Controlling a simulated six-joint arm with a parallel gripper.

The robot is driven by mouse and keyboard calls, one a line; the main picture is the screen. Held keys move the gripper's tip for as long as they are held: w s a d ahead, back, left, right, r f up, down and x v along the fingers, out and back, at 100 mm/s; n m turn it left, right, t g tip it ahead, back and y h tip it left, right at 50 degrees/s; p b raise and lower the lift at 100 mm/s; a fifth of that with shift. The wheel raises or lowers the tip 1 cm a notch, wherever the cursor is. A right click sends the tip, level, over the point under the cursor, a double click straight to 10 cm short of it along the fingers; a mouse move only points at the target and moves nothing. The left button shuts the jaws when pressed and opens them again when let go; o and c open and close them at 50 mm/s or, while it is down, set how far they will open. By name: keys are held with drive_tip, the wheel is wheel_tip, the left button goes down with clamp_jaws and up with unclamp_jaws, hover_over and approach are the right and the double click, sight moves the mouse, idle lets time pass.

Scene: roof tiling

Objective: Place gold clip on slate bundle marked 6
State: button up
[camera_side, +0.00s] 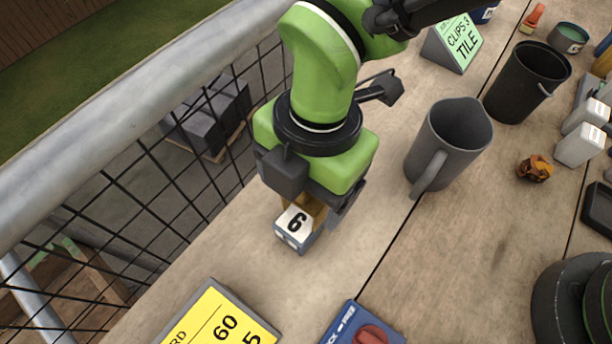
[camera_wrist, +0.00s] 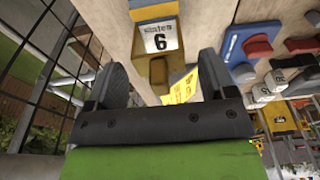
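The slate bundle marked 6 (camera_side: 295,229) is a small blue-grey block with a white label, resting on the wooden deck below my gripper. Its "Slates 6" label (camera_wrist: 160,37) faces the camera in the wrist view. The gold clip (camera_side: 317,207) shows at the bundle's edge under my gripper, partly hidden by it. In the wrist view the gold clip (camera_wrist: 158,72) lies against the bundle, just below the label. My gripper (camera_wrist: 162,85) is open, with its two dark fingers wide apart on either side of the clip and a gap at each side.
A grey jug (camera_side: 447,145) and a black bucket (camera_side: 526,82) stand to the right. A yellow board (camera_side: 220,318) and a blue box (camera_side: 362,325) lie at the front. A metal rail (camera_side: 130,115) with mesh borders the deck on the left.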

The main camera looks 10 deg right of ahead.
wheel_tip(320, 180, up, 12)
drive_tip(key=w+d, duration=0.1)
drive_tip(key=shift+w+r, duration=0.15)
idle(0.4)
drive_tip(key=shift+d, duration=0.15)
drive_tip(key=w+d+r+m+t+y, duration=0.1)
drive_tip(key=d+r+m+t, duration=0.1)
drive_tip(key=d+r+m, duration=0.6)
drive_tip(key=w+d+r+m+t+y, duration=0.1)
drive_tip(key=w+d+r+m, duration=0.15)
drive_tip(key=d+m, duration=0.6)
drive_tip(key=s+d+m+t, duration=0.2)
drive_tip(key=s+d+m, duration=0.3)
drive_tip(key=d+m, duration=0.2)
drive_tip(key=s+d+m+t+h, duration=0.1)
drive_tip(key=s+d+m+t, duration=0.2)
drive_tip(key=s+d+m, duration=0.2)
drive_tip(key=d+m, duration=0.2)
drive_tip(key=shift+s+d+f+m, duration=0.15)
drive_tip(key=shift+d+f+m, duration=0.2)
drive_tip(key=shift+d, duration=0.05)
